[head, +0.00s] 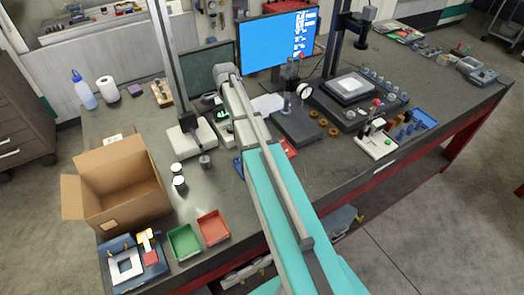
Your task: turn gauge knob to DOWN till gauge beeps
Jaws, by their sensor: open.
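A height gauge stands left of the table's middle, with a tall grey column and a pale base (196,141). Beside it is a small panel with a lit green display (222,114), which I take to be the gauge's readout. The knob and its markings are too small to make out. My arm reaches from the bottom of the picture to the panel, and its far joint is above and behind the panel. I cannot make out my gripper's fingers, which seem hidden behind the arm.
An open cardboard box (125,188), a green tray (184,242) and a red tray (213,228) are at the left front. A dial gauge stand (296,122), a blue monitor (276,42) and a dark screen (208,68) stand further back. Small parts crowd the right side.

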